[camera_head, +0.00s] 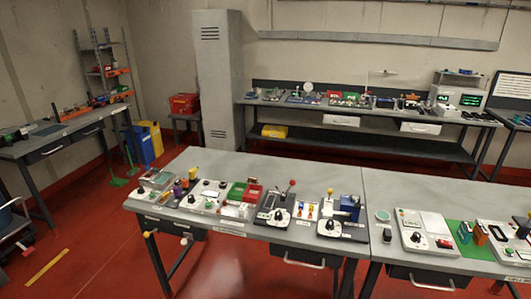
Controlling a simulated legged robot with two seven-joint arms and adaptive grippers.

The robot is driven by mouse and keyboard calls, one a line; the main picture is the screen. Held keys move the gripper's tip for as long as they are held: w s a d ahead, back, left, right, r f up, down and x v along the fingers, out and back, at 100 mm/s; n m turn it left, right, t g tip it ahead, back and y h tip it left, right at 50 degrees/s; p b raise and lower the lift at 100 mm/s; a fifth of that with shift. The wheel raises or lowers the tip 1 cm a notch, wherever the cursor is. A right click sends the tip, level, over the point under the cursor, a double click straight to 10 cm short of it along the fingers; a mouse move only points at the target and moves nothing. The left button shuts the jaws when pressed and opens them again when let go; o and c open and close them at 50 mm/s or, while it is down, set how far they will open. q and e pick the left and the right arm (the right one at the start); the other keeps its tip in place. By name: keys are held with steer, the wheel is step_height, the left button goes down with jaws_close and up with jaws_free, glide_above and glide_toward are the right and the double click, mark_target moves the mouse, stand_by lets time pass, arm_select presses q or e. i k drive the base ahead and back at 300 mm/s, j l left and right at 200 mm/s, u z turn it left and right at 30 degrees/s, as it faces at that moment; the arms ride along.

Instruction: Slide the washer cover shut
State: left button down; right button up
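I cannot make out for certain which small item is the washer cover; the pieces are too small to tell. A long grey workbench (300,172) stands in front of me with a row of small devices along its near edge. At its left end is a small box with a pale greenish top (157,179). To the right is a white device with a flat light panel (436,225) and a black knob. Whether any of these has a sliding cover, open or shut, does not show. Neither of my grippers is in view.
A back bench (290,103) with instruments runs along the wall, beside a tall grey cabinet (218,80). A side bench (75,125) stands at the left. Red floor (90,235) is open left of the front bench. The front bench's far half is mostly clear.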

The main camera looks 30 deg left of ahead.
mark_target(148, 167)
steer(key=u, duration=1.9)
steer(key=i, duration=0.1)
